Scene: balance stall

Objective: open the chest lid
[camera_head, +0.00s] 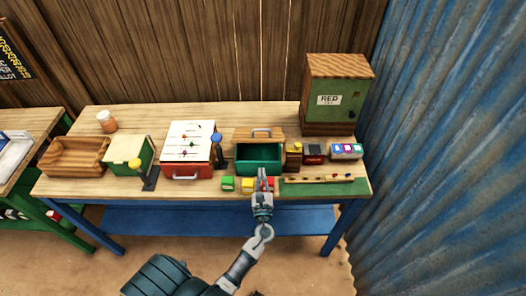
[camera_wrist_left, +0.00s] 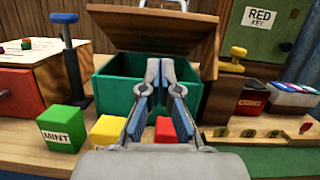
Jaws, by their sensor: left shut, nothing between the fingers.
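The chest is a green box (camera_head: 247,164) with a wooden lid (camera_head: 243,136), standing near the middle of the table. The lid is raised and leans at the back of the chest, its grey handle (camera_head: 262,130) at the upper edge, and the dark green interior shows. In the left wrist view the lid (camera_wrist_left: 150,38) is tilted up above the green walls (camera_wrist_left: 108,95). My left gripper (camera_head: 262,173) is shut and empty, in front of the chest opening; it also shows in the left wrist view (camera_wrist_left: 160,68). Contact with the chest cannot be told. My right gripper is out of view.
Small green (camera_head: 228,183), yellow (camera_head: 247,185) and red blocks sit before the chest. A red box (camera_head: 186,172) and blue-topped post (camera_head: 217,145) stand left. A tall RED KEY cabinet (camera_head: 335,90) stands behind right. A green strip (camera_head: 320,188) lies front right.

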